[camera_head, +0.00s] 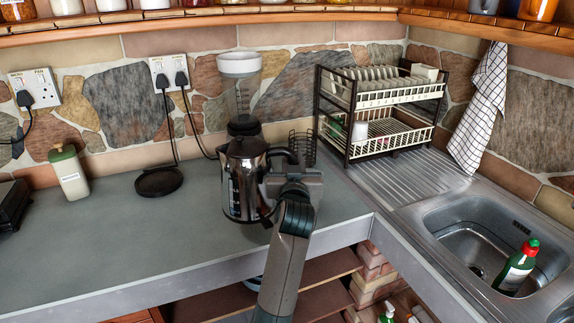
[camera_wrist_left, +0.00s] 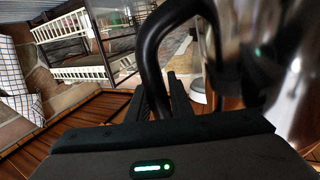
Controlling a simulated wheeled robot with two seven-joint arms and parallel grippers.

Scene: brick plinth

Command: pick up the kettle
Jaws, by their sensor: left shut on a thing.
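The kettle (camera_head: 243,180) is dark shiny metal with a black handle and a level window on its side. It is upright at the front middle of the counter; I cannot tell whether its bottom touches the counter. My left gripper (camera_head: 278,184) is at the kettle's right side, shut on the black handle. In the left wrist view the handle (camera_wrist_left: 152,50) curves down to the fingers (camera_wrist_left: 165,95), and the kettle's shiny body (camera_wrist_left: 265,60) fills the right side. The fingertips are partly hidden in the head view. My right gripper is not in view.
A blender (camera_head: 240,85) stands close behind the kettle. A round black power base (camera_head: 158,182) and a pale bottle (camera_head: 69,173) are on the left. A dish rack (camera_head: 380,107) and the sink (camera_head: 490,235) are on the right. The counter's front left is clear.

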